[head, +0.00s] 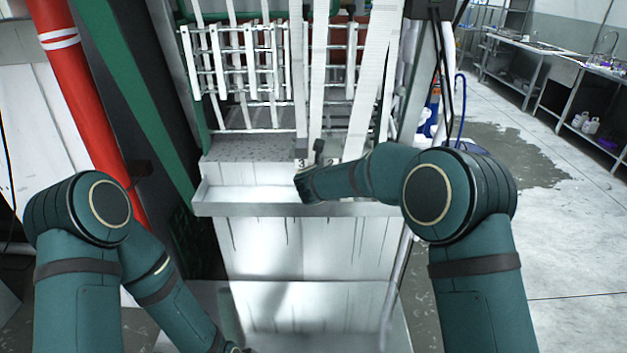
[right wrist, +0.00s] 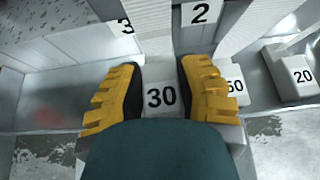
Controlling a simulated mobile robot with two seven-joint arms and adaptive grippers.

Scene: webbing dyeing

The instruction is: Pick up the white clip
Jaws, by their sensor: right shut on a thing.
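In the right wrist view, the white clip (right wrist: 161,97) is a pale block with a black "30" on its face. My right gripper (right wrist: 161,76) has its two yellow, ridged fingers on either side of this clip and is shut on it. In the head view, my right arm reaches in to the tray front below the hanging webbing, and its wrist hides the clip there. My left arm points down to the bottom edge of the head view, and its gripper is out of the picture.
More white blocks marked "60" (right wrist: 235,86) and "20" (right wrist: 303,78) stand to the right in the wrist view. Labels "3" and "2" (right wrist: 200,13) are behind. White webbing straps (head: 372,80) hang over a metal-edged trough (head: 240,208). A red pipe (head: 75,80) rises at left.

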